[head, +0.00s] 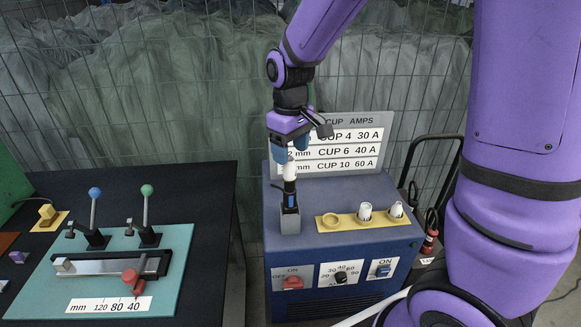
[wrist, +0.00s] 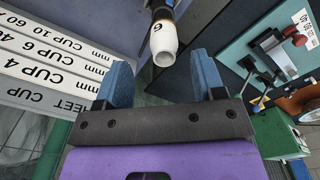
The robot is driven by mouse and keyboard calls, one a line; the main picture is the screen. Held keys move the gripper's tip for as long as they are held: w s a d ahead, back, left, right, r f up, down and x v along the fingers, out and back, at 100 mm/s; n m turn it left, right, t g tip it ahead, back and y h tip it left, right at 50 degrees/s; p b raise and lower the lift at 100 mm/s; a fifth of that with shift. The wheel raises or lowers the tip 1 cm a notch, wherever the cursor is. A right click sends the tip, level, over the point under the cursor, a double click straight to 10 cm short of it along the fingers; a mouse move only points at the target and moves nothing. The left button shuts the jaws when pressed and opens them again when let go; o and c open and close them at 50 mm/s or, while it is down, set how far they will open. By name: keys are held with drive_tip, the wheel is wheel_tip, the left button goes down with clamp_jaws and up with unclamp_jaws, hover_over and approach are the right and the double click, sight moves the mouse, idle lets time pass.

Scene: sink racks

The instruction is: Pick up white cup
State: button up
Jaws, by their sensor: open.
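A white cup (head: 289,171) sits on the upright end of a dark torch (head: 290,196) on the blue machine. In the wrist view the white cup (wrist: 164,42) shows its open end and a dark mark on its side. My gripper (head: 290,150) is open just above this cup. Its blue fingers (wrist: 161,65) are spread in the wrist view, with the cup in line with the gap just beyond their tips, not gripped. Two more white cups, a wider one (head: 365,211) and a narrower one (head: 396,209), stand in a yellow holder (head: 343,221) to the right.
The blue machine (head: 342,247) has switches and a dial on its front. A sign with cup sizes (head: 347,150) stands behind the torch. A dark table (head: 205,184) with a teal board and two levers is at left. A wire mesh fence is behind.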

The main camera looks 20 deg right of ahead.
sight(289, 167)
drive_tip(key=shift+s+a+f, duration=0.1)
drive_tip(key=shift+f, duration=1.25)
drive_tip(key=shift+a+f, duration=0.1)
drive_tip(key=shift+f, duration=1.2)
drive_tip(key=c, duration=1.1)
